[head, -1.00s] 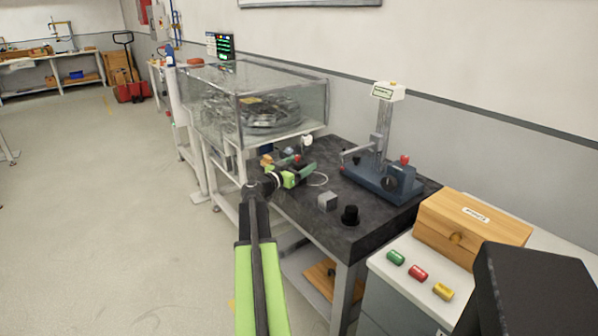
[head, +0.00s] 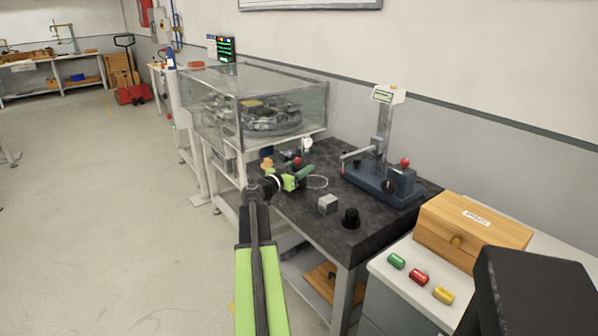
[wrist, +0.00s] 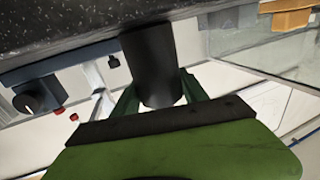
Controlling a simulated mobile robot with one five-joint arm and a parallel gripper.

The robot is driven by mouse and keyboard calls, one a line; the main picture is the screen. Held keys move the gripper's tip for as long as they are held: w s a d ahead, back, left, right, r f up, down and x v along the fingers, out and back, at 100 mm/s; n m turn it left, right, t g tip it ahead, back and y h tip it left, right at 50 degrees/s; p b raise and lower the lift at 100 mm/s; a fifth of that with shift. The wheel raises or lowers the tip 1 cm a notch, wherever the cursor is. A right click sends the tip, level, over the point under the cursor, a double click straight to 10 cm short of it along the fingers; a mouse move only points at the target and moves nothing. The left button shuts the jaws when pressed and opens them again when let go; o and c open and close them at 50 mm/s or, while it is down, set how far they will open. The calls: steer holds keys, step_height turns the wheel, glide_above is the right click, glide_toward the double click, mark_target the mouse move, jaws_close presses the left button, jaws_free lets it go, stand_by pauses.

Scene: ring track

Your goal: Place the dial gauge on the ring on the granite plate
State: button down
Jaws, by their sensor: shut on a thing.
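My gripper (head: 299,174), with green jaws, is above the left part of the dark granite plate (head: 335,232). In the wrist view my gripper (wrist: 158,92) is shut on a black cylindrical piece. I take this piece to be part of the dial gauge (wrist: 148,60); its far end shows against the dark speckled granite, and I cannot tell whether it touches. In the head view the held part is too small to make out. A thin white ring (head: 317,182) lies on the plate just right of my jaws.
A grey block (head: 328,203) and a black knob-like piece (head: 350,217) stand near the plate's front. A blue comparator stand (head: 382,180) is at the back right. A glass-walled case (head: 215,115) rises on the left. A wooden box (head: 470,230) is on the right cabinet.

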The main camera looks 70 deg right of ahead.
step_height(320, 180, up, 16)
steer(key=p, duration=1.6)
steer(key=shift+r, duration=0.25)
steer(key=shift+s+f, duration=0.1)
steer(key=b, duration=0.7)
glide_above(313, 186)
step_height(313, 186, down, 6)
step_height(313, 186, down, 10)
steer(key=b, duration=0.9)
steer(key=shift+f+b, duration=0.25)
steer(key=shift+b, duration=0.05)
steer(key=shift+r, duration=0.2)
steer(key=shift+f, duration=0.15)
